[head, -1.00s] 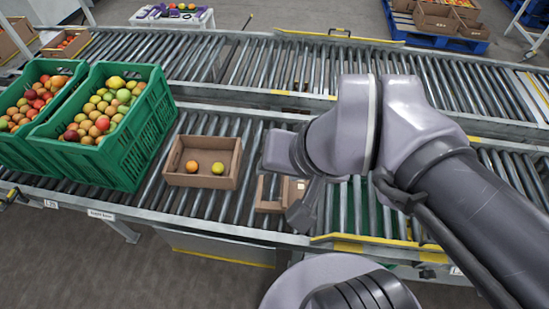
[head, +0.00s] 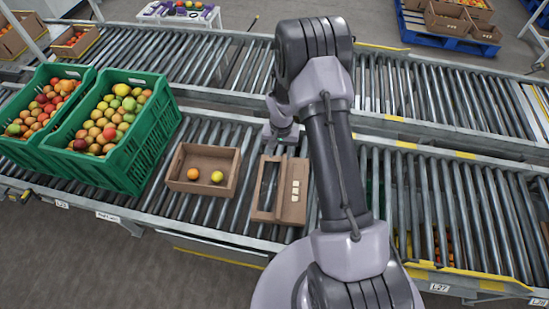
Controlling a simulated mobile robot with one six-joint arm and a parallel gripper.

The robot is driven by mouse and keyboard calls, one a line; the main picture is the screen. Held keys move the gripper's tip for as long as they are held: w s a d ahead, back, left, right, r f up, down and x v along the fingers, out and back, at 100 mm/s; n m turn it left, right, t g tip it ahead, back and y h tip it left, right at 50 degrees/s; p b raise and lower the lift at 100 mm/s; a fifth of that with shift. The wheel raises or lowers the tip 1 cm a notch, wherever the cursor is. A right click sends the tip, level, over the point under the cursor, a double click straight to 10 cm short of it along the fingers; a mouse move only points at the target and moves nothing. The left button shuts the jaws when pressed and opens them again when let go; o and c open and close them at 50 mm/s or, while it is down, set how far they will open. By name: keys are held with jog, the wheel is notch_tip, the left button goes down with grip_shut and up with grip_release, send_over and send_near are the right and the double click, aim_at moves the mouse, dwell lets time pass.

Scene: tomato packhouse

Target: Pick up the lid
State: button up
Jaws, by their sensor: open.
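A flat brown cardboard lid (head: 283,200) lies on the near roller conveyor, just right of the open carton. It has a long dark slot on its left side and small pale labels on its right. My gripper (head: 281,133) is above the conveyor, beyond the far edge of the lid in the picture. It is small and partly hidden by my own arm. It is open, and I see nothing held in it. My arm passes close to the right side of the lid.
An open cardboard carton (head: 181,185) with two fruits stands left of the lid. Green crates (head: 134,160) full of tomatoes stand further left. A second roller conveyor (head: 150,58) runs behind. The rollers right of my arm look mostly free.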

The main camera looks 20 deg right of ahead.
jog(key=b, duration=0.4)
send_over(282, 184)
jog(key=f, duration=1.5)
jog(key=shift+w+a+f, duration=0.1)
jog(key=shift+a+f, duration=0.05)
jog(key=shift+a, duration=0.05)
jog(key=f+b, duration=0.1)
jog(key=f, duration=0.2)
jog(key=f+b, duration=0.1)
jog(key=f, duration=0.1)
jog(key=shift+d+f, duration=0.2)
jog(key=shift+f, duration=0.2)
jog(key=shift+r, duration=0.1)
grip_shut()
